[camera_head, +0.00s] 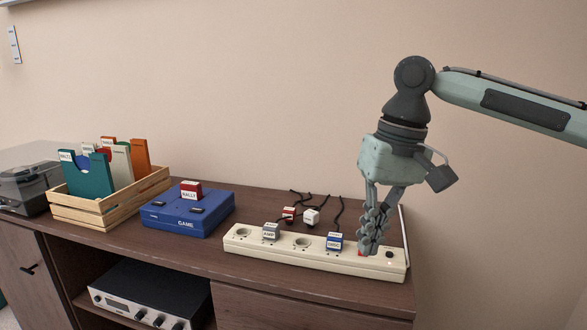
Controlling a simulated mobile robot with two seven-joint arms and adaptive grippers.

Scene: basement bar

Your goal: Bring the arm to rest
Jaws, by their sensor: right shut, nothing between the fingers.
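My right arm comes in from the right, with its gripper (366,250) pointing down over the right end of a cream power strip (270,251). The fingers are together and hold nothing. A blue-and-white plug (334,242) and a grey plug (271,231) sit in the strip. My left gripper is not in view.
A blue game console (188,215) with a red cartridge (190,191) stands left of the strip. A wooden crate (110,205) holds several cases. Loose red (289,214) and white (311,216) plugs lie behind the strip. The wall is close behind the cabinet (300,295).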

